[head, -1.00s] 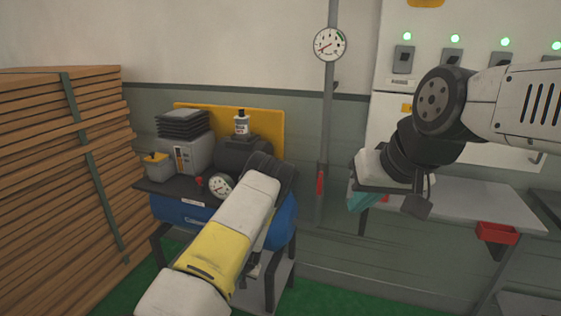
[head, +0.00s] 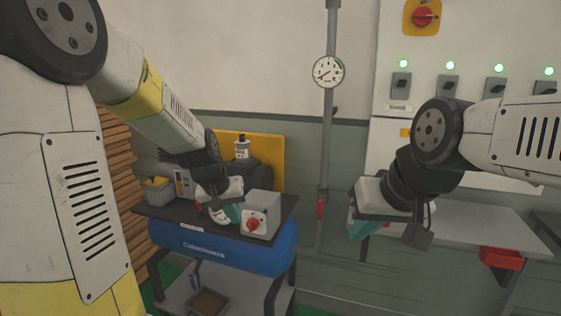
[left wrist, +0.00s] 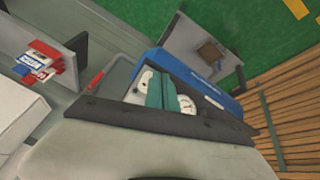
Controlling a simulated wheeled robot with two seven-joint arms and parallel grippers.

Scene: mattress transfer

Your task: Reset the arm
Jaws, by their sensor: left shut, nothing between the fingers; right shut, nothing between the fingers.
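My left arm comes in from the left in the head view. My left gripper (head: 228,214) has teal fingers and hangs in front of the blue compressor's top, beside a grey box with a red knob (head: 261,215). Its shut teal fingers also show in the left wrist view (left wrist: 161,90), with nothing between them. My right gripper (head: 362,228) is at the right in the head view, in front of the grey bench. Its teal fingers are partly hidden behind the wrist; it is shut and empty.
The blue compressor (head: 225,248) stands on a dark frame. A pressure gauge (head: 328,72) is on a vertical pipe. A wall panel with switches (head: 450,84) is behind. Stacked planks (head: 122,190) stand at the left.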

